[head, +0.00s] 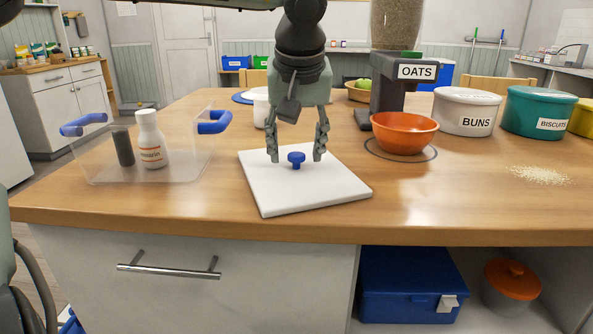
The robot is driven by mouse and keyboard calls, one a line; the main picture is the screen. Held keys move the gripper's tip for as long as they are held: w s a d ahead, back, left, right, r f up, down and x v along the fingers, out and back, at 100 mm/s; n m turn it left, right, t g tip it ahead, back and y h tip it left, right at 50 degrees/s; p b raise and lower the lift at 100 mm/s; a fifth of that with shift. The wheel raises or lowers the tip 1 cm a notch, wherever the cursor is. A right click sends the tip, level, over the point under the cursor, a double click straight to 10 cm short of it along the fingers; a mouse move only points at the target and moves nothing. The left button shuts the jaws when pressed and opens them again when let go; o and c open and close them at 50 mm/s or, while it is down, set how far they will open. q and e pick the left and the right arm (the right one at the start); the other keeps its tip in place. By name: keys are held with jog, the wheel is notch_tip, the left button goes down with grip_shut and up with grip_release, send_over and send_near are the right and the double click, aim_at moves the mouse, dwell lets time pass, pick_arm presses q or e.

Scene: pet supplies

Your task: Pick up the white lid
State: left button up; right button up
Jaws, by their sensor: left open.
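The white lid (330,189) is a flat square slab lying on the wooden counter, near its front edge. A blue knob (296,159) stands up from its middle. My left gripper (297,157) points straight down over the lid. Its two fingers are spread wide, one on each side of the knob. Gaps show between the fingers and the knob, and the gripper holds nothing. I cannot tell whether the fingertips touch the lid. My right gripper does not show.
A clear tray (190,165) with blue handles holds a white bottle (151,140) and a dark cylinder (123,147) at the left. An orange bowl (404,134) under the oats dispenser (388,88) stands close behind the lid at the right. Labelled tubs (464,112) stand further right.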

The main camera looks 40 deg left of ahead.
pick_arm(q)
jog(key=shift+f, duration=0.2)
jog(key=shift+w, duration=0.1)
grip_shut()
jog(key=shift+r, duration=0.15)
